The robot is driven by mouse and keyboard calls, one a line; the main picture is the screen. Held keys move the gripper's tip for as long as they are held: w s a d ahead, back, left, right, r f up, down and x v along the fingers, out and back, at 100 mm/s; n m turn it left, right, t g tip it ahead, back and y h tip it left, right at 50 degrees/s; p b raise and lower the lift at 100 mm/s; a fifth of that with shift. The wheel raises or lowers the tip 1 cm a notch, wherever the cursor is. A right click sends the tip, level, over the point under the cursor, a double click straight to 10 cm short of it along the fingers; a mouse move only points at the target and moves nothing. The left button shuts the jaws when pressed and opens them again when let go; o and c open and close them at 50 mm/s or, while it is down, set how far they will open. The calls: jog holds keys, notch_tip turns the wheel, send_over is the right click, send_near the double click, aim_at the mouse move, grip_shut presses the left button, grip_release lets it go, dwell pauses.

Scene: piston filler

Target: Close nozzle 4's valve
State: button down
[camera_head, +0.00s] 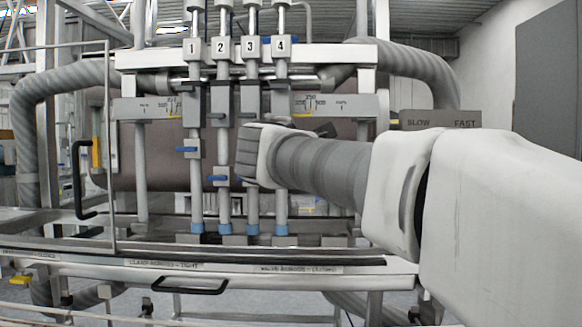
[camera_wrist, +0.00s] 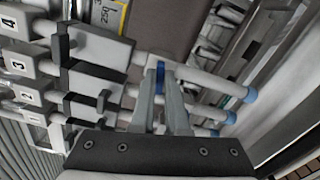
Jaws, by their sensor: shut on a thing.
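Nozzle 4 (camera_head: 282,207) is the rightmost of the upright metal tubes in the head view, under the plate marked 4 (camera_head: 281,47). In the wrist view its tube (camera_wrist: 206,80) runs sideways at the top of the row. A blue valve handle (camera_wrist: 160,74) on this tube sits between the fingers of my gripper (camera_wrist: 161,80), which is shut on it. The handle is mostly covered by the fingers, and I cannot tell its exact angle. In the head view my arm and wrist hide the valve and fingertips.
Nozzle 1's blue handle (camera_head: 187,149) and nozzle 2's blue handle (camera_head: 217,178) stick out to the left. Nozzle 3's tube (camera_head: 252,207) stands close beside nozzle 4. A metal rail (camera_head: 330,258) and a black door handle (camera_head: 190,287) lie in front below.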

jog(key=shift+f+m+b, duration=0.15)
jog(key=shift+m+b, duration=0.95)
jog(key=shift+m, duration=0.2)
jog(key=c, duration=0.9)
grip_release()
jog(key=shift+s, duration=0.15)
